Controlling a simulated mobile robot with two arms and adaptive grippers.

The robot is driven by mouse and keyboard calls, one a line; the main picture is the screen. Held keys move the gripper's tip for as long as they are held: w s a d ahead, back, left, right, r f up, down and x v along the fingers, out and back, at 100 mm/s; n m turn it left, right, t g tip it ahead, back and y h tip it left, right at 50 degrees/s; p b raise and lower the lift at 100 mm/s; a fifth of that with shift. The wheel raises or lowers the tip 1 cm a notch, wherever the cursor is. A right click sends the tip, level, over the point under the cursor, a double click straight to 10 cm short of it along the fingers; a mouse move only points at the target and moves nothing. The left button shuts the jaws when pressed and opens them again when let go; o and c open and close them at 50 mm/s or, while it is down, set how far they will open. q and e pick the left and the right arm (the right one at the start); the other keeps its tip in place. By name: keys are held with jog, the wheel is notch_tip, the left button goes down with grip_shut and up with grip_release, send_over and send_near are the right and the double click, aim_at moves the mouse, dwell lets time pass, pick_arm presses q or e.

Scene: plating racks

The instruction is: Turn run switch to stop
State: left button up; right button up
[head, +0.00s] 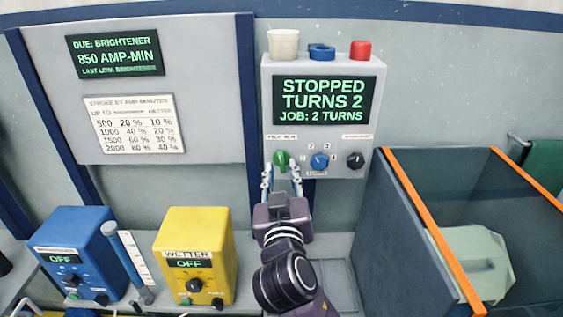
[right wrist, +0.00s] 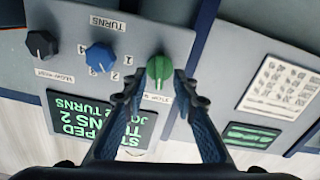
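The run switch is a green knob (head: 281,160) at the lower left of a grey control panel (head: 270,120) on the wall. The panel's display (head: 324,101) reads STOPPED, TURNS 2, JOB: 2 TURNS. My right gripper (head: 282,172) is in front of the green knob, with one finger on each side of it. In the right wrist view the green knob (right wrist: 160,69) sits between the fingertips (right wrist: 160,78). The fingers are apart, and narrow gaps seem to show beside the knob. The small label by the knob is partly covered. My left gripper is not in view.
A blue turns knob (head: 319,162) and a black knob (head: 355,160) sit right of the green knob. White, blue and red parts top the panel. Below stand a blue box (head: 75,250) and a yellow WETTER box (head: 196,245). An orange-edged tank (head: 420,225) is at right.

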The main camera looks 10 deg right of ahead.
jog(key=shift+w+d, duration=0.15)
jog(key=shift+w, duration=0.6)
jog(key=shift+s, duration=0.1)
grip_shut()
